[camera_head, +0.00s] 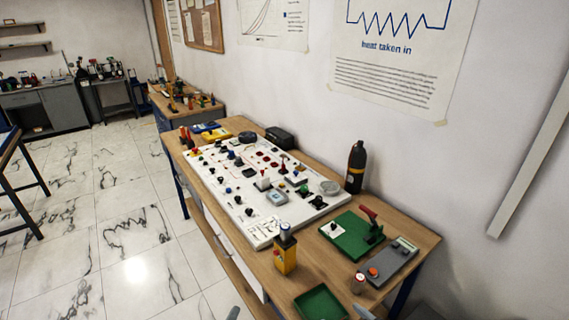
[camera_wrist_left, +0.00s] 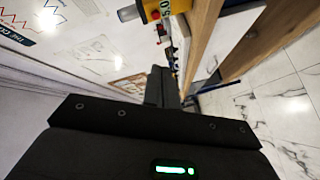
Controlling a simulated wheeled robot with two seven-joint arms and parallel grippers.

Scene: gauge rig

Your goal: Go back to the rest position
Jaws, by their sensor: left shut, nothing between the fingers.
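My left gripper (camera_wrist_left: 163,88) is shut with nothing between its fingers in the left wrist view. Only a small grey tip of it (camera_head: 233,313) shows at the bottom edge of the head view, in front of the workbench (camera_head: 408,233). A second grey tip, which looks like my right gripper (camera_head: 363,312), shows at the bottom edge near the green tray; its jaws cannot be made out. Neither is seen touching anything on the bench.
The bench carries a white panel (camera_head: 213,187) with several knobs, a yellow device (camera_head: 285,255), a green tray (camera_head: 322,303), a green board (camera_head: 345,236), a grey meter (camera_head: 390,262) and a black bottle (camera_head: 355,167). Open marble floor (camera_head: 125,225) lies left of the bench.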

